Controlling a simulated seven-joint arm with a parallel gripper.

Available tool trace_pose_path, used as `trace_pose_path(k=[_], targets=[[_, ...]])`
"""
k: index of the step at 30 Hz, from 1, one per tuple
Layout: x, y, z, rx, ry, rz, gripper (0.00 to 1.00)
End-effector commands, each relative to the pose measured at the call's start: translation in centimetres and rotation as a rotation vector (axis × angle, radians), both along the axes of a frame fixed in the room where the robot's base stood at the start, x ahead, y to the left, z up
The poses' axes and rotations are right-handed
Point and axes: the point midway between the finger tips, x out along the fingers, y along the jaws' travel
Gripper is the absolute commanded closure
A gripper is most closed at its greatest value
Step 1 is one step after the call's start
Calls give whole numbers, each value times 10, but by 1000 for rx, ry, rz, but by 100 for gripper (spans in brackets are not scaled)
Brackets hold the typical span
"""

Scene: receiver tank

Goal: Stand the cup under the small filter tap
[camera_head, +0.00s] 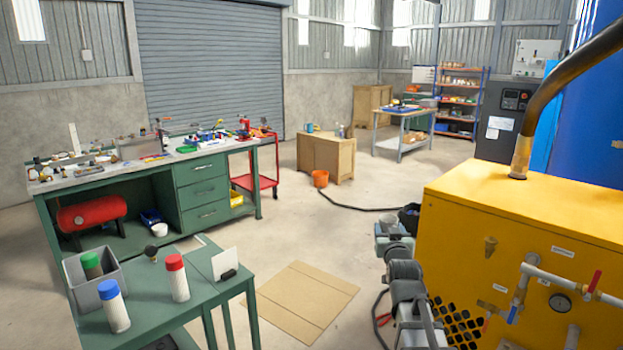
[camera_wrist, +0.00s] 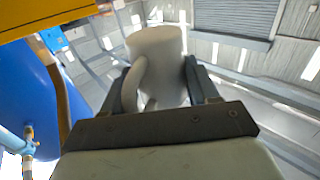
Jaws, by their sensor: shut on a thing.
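In the wrist view a pale grey-white cup (camera_wrist: 158,50) is between the two dark fingers of my gripper (camera_wrist: 164,92). The fingers are shut on it, and its handle shows on the left side. The cup's inside and base cannot be made out. The machine's front has pipework with a red-handled valve (camera_head: 594,281) and a blue-handled valve (camera_head: 514,312). I cannot tell which of these, if any, is the small filter tap.
A pressure gauge (camera_head: 560,302) sits on the machine's front. A green table (camera_head: 140,318) at lower left bears a grey bin (camera_head: 92,300) and capped white cylinders. A flat cardboard sheet (camera_head: 302,298) lies on the floor. A dark hose (camera_head: 350,208) crosses the open floor.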

Motion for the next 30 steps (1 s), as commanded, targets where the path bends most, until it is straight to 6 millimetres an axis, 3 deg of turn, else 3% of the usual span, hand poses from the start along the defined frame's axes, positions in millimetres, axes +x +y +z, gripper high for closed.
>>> trace_pose_path(k=[1,6,17,23,30], targets=[[1,14,1,0,-1,18,72],[2,43,1,0,1,56,72],[2,52,1,0,0,68,72],[1,23,1,0,0,31,72],[-5,-58,-11,0,1,-76,72]])
